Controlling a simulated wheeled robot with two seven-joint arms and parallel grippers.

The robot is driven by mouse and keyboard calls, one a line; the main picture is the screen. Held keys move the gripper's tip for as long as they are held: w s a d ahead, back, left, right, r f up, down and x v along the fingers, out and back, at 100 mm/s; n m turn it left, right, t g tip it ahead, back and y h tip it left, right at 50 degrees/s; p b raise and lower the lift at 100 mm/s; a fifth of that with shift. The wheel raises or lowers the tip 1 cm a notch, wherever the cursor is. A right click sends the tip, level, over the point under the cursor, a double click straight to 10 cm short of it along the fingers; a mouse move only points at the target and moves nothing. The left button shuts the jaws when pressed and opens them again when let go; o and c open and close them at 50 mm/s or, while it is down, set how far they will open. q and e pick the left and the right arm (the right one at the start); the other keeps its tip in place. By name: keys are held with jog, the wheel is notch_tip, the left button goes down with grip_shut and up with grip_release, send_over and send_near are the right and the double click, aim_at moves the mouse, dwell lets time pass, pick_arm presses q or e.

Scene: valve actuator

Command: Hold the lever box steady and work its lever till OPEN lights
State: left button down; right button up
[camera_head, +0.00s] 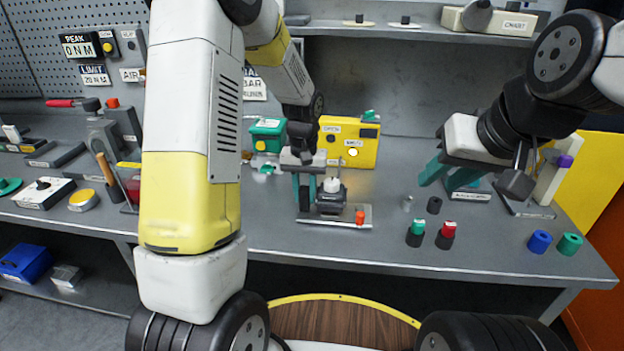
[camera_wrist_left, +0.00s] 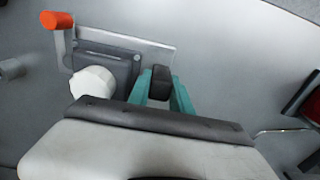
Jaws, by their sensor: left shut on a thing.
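The lever box (camera_head: 331,203) is a small dark grey unit with a white round cap, standing on a light metal plate on the bench. An orange-tipped lever (camera_head: 360,217) is at its right front in the head view. In the left wrist view the lever (camera_wrist_left: 58,22) is at the top left and the box (camera_wrist_left: 112,68) is beside the fingers. My left gripper (camera_head: 306,190) is shut on a dark block at the box's end, also between the fingers in the wrist view (camera_wrist_left: 162,92). My right gripper (camera_head: 447,177) is open and empty above the bench, right of the box.
A yellow panel box (camera_head: 365,150) behind has a lit lamp; its small labels are hard to read. A green box (camera_head: 266,135) stands left of it. Green-topped (camera_head: 415,232) and red-topped (camera_head: 446,235) cylinders stand at right front. My left arm hides part of the bench.

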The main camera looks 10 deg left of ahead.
dwell(1.4)
jog(key=shift+c, duration=0.6)
jog(key=m+g+h, duration=0.2)
jog(key=m+g, duration=0.4)
jog(key=m, duration=0.4)
send_over(361, 214)
notch_tip(361, 214, down, 13)
notch_tip(361, 214, down, 11)
jog(key=shift+w+r, duration=0.1)
grip_shut()
